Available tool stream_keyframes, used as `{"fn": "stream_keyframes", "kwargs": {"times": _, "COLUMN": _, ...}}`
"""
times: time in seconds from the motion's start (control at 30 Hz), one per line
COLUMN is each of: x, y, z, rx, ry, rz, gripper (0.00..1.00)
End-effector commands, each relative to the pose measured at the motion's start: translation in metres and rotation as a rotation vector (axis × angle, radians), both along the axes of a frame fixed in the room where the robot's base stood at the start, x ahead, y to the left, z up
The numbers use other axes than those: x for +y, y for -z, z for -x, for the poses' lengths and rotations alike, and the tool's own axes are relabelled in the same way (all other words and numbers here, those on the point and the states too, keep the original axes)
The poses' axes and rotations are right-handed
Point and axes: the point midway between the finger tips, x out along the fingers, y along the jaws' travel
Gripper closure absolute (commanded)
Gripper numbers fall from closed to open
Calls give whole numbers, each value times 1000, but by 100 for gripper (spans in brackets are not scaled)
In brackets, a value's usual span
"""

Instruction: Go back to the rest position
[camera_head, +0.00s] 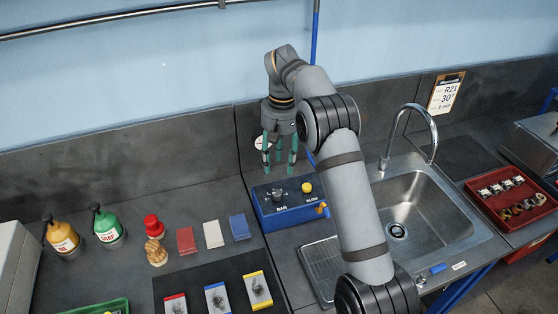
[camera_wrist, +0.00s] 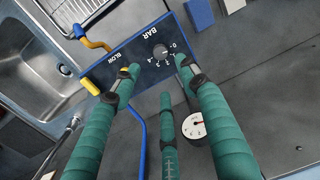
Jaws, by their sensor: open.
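My gripper (camera_head: 279,155) hangs from the raised arm with its green fingers pointing down, above and just behind the blue control box. In the wrist view my gripper (camera_wrist: 158,85) shows green fingers spread apart with nothing between them. The blue control box (camera_head: 268,211), marked BAR and BLOW, sits on the bench left of the sink. It also shows in the wrist view (camera_wrist: 130,62), with a dark knob, a yellow button and a brass outlet. The fingers appear apart from the box. A round pressure gauge (camera_wrist: 193,126) shows beside the fingers; in the head view they partly hide it.
A steel sink (camera_head: 430,205) with a tall faucet (camera_head: 433,135) lies right of my arm. A red tray (camera_head: 484,207) of small parts is farther right. Left are pump bottles (camera_head: 61,238), a red-topped stamp (camera_head: 153,228), coloured blocks (camera_head: 212,234) and a dark mat (camera_head: 190,285).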

Motion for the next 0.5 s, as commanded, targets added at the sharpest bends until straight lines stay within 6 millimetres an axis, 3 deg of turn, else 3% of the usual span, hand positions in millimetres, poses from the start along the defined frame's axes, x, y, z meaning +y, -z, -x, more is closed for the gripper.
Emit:
{"fn": "stream_keyframes", "kwargs": {"times": 0.33, "x": 0, "y": 2, "z": 0, "rx": 1, "ry": 0, "rz": 1, "gripper": 56}}
{"fn": "stream_keyframes", "kwargs": {"times": 0.5, "x": 0, "y": 16, "z": 1, "rx": 5, "ry": -1, "rz": 2, "gripper": 56}}
